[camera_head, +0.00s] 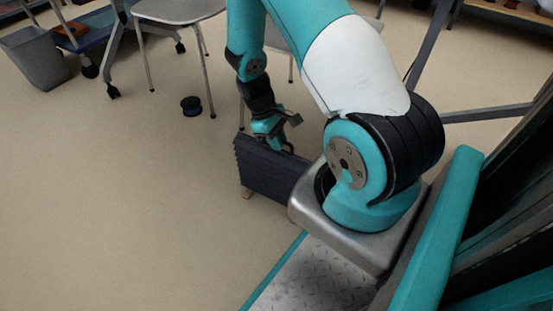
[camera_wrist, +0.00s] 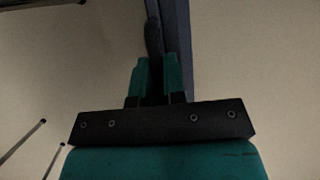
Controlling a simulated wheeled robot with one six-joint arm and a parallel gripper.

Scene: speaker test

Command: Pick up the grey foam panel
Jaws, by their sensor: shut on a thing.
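The grey foam panel (camera_head: 264,170) is a dark, ridged slab standing on edge on the floor beside my base, in the head view. My gripper (camera_head: 270,136) is at its top edge, pointing down. In the wrist view the panel (camera_wrist: 181,38) is a dark strip running up from the fingers. My gripper's teal fingers (camera_wrist: 156,78) are close together there, shut on the panel's top edge. My arm's base hides the panel's right end.
A chair (camera_head: 180,12) with thin metal legs stands behind. A black spool (camera_head: 191,106) lies on the floor. A grey bin (camera_head: 35,58) and a wheeled frame (camera_head: 112,50) are at the far left. The floor left of the panel is clear.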

